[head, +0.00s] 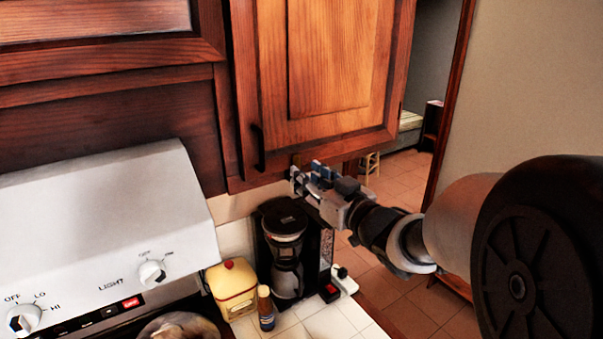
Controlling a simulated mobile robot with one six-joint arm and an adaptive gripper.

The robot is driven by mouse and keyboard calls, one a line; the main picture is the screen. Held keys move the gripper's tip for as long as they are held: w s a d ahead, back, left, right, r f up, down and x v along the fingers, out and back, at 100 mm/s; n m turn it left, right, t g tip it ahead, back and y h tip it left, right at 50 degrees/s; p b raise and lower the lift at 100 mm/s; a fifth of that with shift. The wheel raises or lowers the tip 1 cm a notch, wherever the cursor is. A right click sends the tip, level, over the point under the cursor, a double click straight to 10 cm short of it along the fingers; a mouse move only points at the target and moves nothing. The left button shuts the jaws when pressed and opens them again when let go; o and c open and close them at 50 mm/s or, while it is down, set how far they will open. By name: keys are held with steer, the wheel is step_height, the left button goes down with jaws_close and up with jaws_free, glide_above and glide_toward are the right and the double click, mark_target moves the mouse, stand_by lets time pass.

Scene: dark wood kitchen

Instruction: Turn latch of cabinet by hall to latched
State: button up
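The cabinet by the hall (335,62) is a wooden wall cabinet with a raised-panel door, which looks shut. A dark vertical handle (258,148) is on the door's lower left. A small brownish piece (296,160) shows at the door's bottom edge, just above my fingers; it may be the latch, but its position is not readable. My gripper (305,178) is just below that bottom edge, reaching in from the right. The fingers are small and overlap in this view, so I cannot tell their opening or whether they touch the latch.
Below stand a black coffee maker (285,250), a yellow canister (233,288) and a small brown bottle (265,308) on the tiled counter (325,325). A white range hood (100,225) is at left. A doorway with a tiled floor (405,175) opens at right.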

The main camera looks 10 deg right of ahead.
steer(key=v, duration=0.9)
steer(key=s+d+f+m+g+h+b, duration=0.2)
steer(key=f+h+b, duration=0.25)
steer(key=f, duration=0.25)
steer(key=s+d+f+m+g+h+b, duration=0.1)
steer(key=s+f+m+g+h+b, duration=0.15)
steer(key=f+b, duration=0.4)
steer(key=s+a+f+g+b, duration=0.4)
steer(key=s+f, duration=0.5)
steer(key=s, duration=0.1)
steer(key=s+a+f+n+g+y+b, duration=0.1)
steer(key=s+a+f+g+b, duration=0.3)
steer(key=s+f, duration=0.5)
steer(key=shift+s+a, duration=0.45)
steer(key=shift+s, duration=0.15)
